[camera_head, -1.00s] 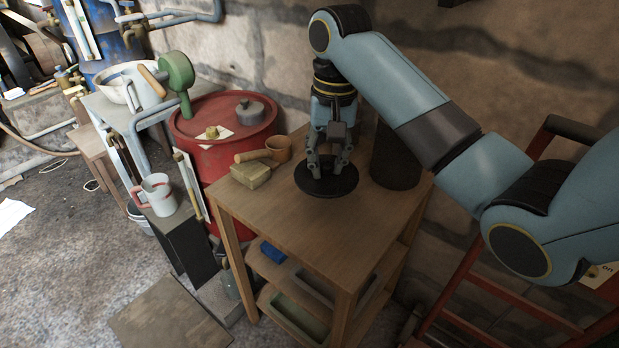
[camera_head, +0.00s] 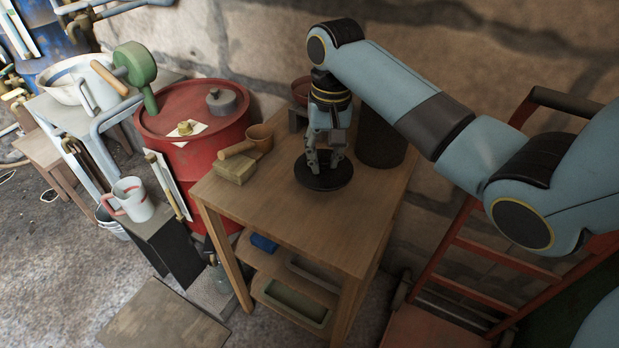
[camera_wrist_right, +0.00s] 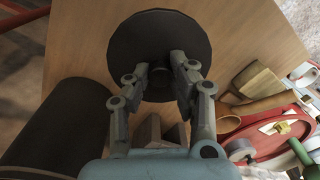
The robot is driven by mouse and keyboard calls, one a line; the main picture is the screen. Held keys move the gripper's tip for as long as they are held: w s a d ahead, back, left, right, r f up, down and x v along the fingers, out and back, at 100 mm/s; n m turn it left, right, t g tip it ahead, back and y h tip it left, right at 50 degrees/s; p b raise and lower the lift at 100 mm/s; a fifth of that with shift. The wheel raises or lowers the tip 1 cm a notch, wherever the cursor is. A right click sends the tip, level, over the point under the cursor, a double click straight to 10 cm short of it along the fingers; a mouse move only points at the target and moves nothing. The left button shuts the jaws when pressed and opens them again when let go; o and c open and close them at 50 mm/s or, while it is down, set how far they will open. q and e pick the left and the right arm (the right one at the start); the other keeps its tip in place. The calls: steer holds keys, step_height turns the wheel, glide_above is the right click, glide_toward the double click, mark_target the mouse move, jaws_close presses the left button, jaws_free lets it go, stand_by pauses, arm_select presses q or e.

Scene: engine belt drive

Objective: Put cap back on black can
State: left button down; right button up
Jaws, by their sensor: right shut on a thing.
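The black round cap (camera_head: 323,176) lies flat on or just above the wooden table, and its disc also shows in the right wrist view (camera_wrist_right: 150,45). My right gripper (camera_head: 326,165) points down over it and is shut on the knob at its middle; the fingers (camera_wrist_right: 172,80) meet around the knob in the wrist view. The black can (camera_head: 380,140) stands upright right behind the gripper, partly hidden by my right arm; its dark side shows in the wrist view (camera_wrist_right: 62,125). I cannot see whether the cap touches the table. My left gripper is not in view.
On the wooden table (camera_head: 270,225), a wooden block (camera_head: 233,170) and a brown dipper (camera_head: 258,138) lie left of the cap. A red drum (camera_head: 205,145) stands at the left. A red ladder-like frame (camera_head: 470,250) is at the right. The table's front is clear.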

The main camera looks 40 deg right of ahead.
mark_target(311, 176)
steer(key=shift+w+a+f, duration=0.75)
steer(key=shift+w, duration=0.15)
steer(key=shift+w+a+f, duration=0.1)
steer(key=shift+a+f, duration=0.05)
step_height(311, 176, down, 3)
steer(key=shift+f+b, duration=0.15)
steer(key=shift+b, duration=0.35)
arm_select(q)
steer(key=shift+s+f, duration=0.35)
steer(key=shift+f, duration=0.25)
arm_select(e)
steer(key=shift+f, duration=0.25)
steer(key=shift+f, duration=0.15)
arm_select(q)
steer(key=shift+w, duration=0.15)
arm_select(e)
steer(key=o, duration=0.9)
steer(key=shift+c, duration=0.2)
